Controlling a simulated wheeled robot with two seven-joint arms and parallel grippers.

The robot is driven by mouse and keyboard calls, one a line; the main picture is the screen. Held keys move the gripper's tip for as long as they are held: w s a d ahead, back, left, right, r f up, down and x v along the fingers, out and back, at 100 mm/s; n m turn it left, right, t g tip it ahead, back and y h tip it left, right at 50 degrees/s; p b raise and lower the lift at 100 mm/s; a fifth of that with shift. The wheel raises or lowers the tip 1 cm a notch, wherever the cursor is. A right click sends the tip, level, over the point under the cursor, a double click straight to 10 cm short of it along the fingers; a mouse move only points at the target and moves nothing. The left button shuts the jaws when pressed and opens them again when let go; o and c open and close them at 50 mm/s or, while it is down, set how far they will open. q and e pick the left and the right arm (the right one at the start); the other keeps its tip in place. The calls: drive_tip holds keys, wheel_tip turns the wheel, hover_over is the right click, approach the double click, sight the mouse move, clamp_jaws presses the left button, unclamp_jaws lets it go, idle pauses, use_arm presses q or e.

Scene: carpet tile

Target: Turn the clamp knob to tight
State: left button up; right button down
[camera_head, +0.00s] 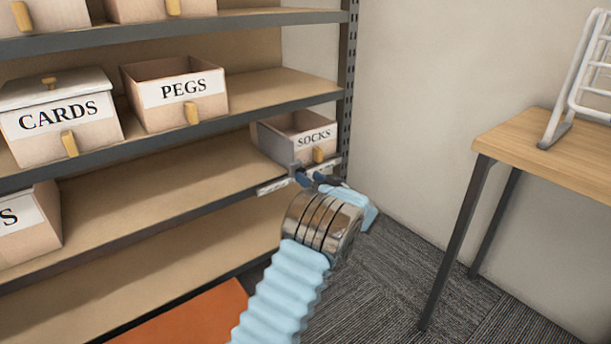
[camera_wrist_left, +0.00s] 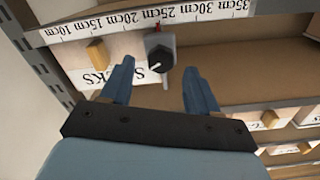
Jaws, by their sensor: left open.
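The clamp (camera_wrist_left: 158,40) is a grey body on the shelf's front edge in the left wrist view. Its round black knob (camera_wrist_left: 161,57) carries a short white line, which lies slanted, near level in that view. My left gripper (camera_wrist_left: 158,68) is open, with one blue finger on each side of the knob's place and no visible contact. In the head view the left gripper (camera_head: 313,179) is at the shelf edge in front of the SOCKS bin and hides the knob. A grey upright panel (camera_head: 276,146) stands at that bin's left side. My right gripper is not in view.
A white scale strip (camera_wrist_left: 110,22) marked in centimetres runs along the shelf edge, with a small red mark near the clamp. Bins labelled SOCKS (camera_head: 300,128), PEGS (camera_head: 170,92) and CARDS (camera_head: 62,120) stand on the shelves. A wooden table (camera_head: 540,145) stands at right.

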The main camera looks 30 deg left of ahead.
use_arm(q)
drive_tip(key=shift+x, duration=1.7)
drive_tip(key=shift+c, duration=0.2)
drive_tip(key=c, duration=1)
